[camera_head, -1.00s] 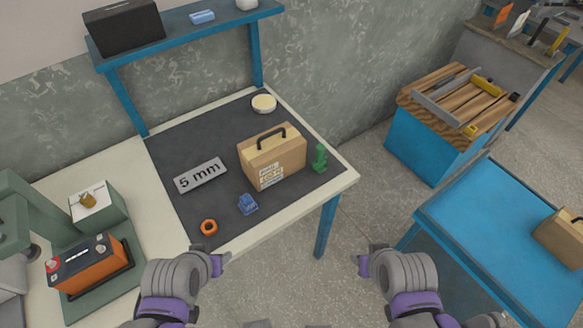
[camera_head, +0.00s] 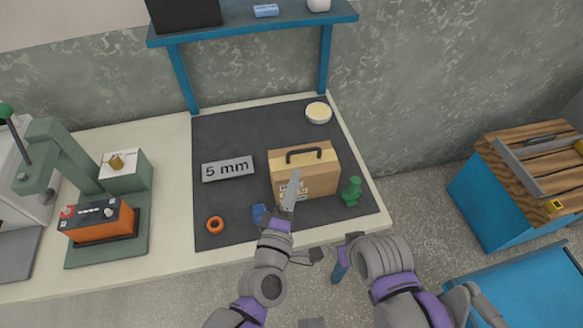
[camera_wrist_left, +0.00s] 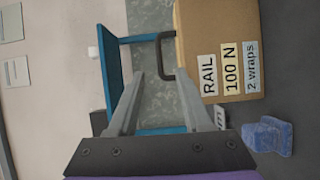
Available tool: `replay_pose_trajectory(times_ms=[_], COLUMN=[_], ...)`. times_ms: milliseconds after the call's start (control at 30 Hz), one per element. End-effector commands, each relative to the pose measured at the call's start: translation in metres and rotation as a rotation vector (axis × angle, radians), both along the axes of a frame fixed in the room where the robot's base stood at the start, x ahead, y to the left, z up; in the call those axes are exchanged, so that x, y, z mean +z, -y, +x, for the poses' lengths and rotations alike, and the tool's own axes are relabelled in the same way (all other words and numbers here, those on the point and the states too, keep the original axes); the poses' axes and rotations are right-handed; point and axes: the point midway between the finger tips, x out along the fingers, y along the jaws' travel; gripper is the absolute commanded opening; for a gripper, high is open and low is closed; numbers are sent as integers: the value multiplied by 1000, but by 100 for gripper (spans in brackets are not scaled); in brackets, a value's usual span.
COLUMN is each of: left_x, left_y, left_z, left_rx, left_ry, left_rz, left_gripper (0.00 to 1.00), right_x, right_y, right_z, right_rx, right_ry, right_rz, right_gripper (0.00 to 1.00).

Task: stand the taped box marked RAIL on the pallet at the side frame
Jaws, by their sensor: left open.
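The tan taped box (camera_head: 318,172) with a black handle stands upright on the dark mat of the bench. In the left wrist view the box (camera_wrist_left: 215,45) has labels reading RAIL, 100 N and 2 wraps. My left gripper (camera_head: 293,178) is open and empty and overlaps the box's front left in the head view. In the left wrist view its fingers (camera_wrist_left: 160,75) reach toward the handle, which shows beyond the right fingertip. My right gripper (camera_head: 345,248) is below the bench's front edge; its jaws are unclear. A slatted wooden top (camera_head: 530,165) on a blue base stands at right; I cannot tell whether it is the pallet.
A green figure (camera_head: 351,191) stands close right of the box, and a blue block (camera_head: 260,213) lies at its front left. An orange ring (camera_head: 215,225), a 5 mm plate (camera_head: 228,169) and a round dish (camera_head: 318,113) are also on the mat. A blue shelf (camera_head: 250,28) is behind.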

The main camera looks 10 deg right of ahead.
Motion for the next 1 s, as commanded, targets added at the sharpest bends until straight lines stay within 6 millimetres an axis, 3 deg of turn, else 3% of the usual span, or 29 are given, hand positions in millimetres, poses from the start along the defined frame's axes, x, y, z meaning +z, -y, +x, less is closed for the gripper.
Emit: replay_pose_trajectory(times_ms=[133, 400, 567, 800, 1000], left_x=[0, 0, 0, 1, 0], left_y=[6, 22, 27, 43, 48], left_z=[9, 44, 53, 86, 97], left_rx=[9, 9, 9, 8, 8], left_ry=[-1, -1, -1, -1, -1], left_rz=[-28, -26, -24, -24, -23], left_gripper=[49, 49, 49, 49, 49], right_x=[0, 2, 3, 7, 7], right_y=[0, 0, 0, 0, 0], right_z=[0, 0, 0, 1, 1], right_rx=[0, 0, 0, 0, 0], right_ry=[0, 1, 1, 2, 3], right_rz=[0, 0, 0, 0, 0], right_gripper=[45, 45, 45, 45, 45])
